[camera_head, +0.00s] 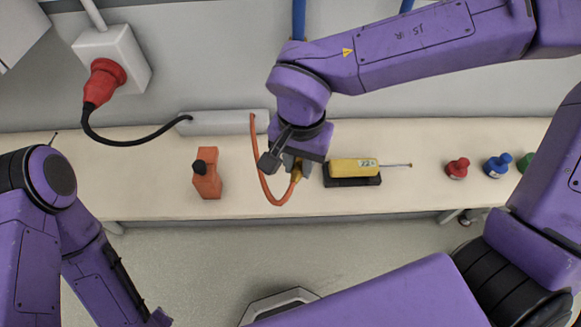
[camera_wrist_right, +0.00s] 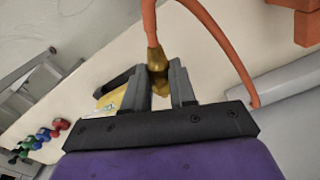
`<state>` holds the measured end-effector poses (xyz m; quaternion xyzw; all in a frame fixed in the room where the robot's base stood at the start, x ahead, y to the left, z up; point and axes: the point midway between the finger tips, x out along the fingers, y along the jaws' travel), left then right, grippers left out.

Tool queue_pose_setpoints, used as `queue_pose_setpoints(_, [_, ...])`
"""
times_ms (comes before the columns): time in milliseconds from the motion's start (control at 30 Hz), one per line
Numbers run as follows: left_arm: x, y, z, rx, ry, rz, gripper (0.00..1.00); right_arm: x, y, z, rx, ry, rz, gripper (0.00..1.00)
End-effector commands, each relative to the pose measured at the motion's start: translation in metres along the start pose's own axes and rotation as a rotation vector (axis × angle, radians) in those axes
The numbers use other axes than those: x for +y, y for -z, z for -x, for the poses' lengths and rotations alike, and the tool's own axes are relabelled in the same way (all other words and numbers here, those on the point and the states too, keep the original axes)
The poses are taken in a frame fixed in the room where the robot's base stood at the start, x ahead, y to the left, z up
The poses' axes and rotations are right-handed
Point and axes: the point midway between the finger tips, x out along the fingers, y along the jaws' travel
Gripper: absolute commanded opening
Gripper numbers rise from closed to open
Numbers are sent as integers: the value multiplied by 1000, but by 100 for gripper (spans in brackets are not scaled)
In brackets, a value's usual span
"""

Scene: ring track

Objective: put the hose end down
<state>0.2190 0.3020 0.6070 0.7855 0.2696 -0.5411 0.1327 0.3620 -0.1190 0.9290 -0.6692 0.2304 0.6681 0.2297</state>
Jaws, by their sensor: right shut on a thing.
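The fingers hide part of the brass. My left arm shows at the lower left of the head view, but its gripper is out of the frame.
A yellow tool (camera_head: 350,168) lies on a black holder (camera_head: 352,181) just right of the right gripper. Red (camera_head: 457,168) and blue (camera_head: 497,166) knobbed pieces stand right. The bench (camera_head: 418,190) has clear room between.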

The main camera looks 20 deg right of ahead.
Motion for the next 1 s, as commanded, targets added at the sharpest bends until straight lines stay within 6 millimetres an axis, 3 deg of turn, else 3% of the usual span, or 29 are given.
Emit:
queue_pose_setpoints(33, [0,-1,-3,0,0,0,42,-4,6,-16,-2,-9,0,0])
queue_pose_setpoints(100, [0,-2,-4,0,0,0,42,-12,15,-29,-2,-7,1,0])
queue_pose_setpoints(367, [1,-3,-7,0,0,0,42,-27,34,-61,-1,-5,3,0])
queue_pose_setpoints(500, [1,-4,-10,0,0,0,42,-26,32,-83,-2,-5,3,0])
queue_pose_setpoints(1000, [1,-3,-8,0,0,0,42,-26,32,-91,-3,-3,3,0])
